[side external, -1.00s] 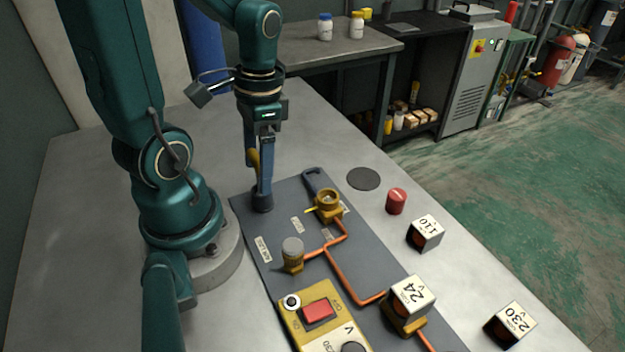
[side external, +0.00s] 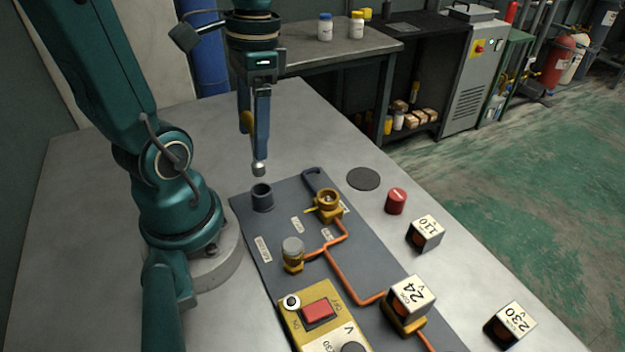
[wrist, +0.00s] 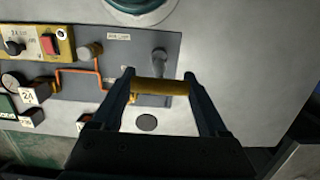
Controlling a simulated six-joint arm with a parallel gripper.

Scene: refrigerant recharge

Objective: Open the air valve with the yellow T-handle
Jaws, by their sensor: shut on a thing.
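My gripper (side external: 255,135) is shut on the yellow T-handle (wrist: 160,87), whose yellow crossbar spans the two fingers in the wrist view. In the side external view the fingers mostly hide the handle (side external: 244,121). A rounded grey tip hangs below them, above and apart from the dark cup-shaped holder (side external: 262,198) on the grey mat. To the right of the holder stands a brass fitting (side external: 327,206) with a round open top and a small yellow lever, joined to copper pipe. A brass fitting with a grey cap (side external: 292,254) stands nearer. Neither shows a readable valve label.
A yellow control box with a red switch (side external: 318,311) and a block marked 24 (side external: 408,296) stand at the front. A red cap (side external: 396,201), a dark disc (side external: 363,179) and blocks marked 110 (side external: 426,232) and 230 (side external: 511,324) lie right of the mat.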

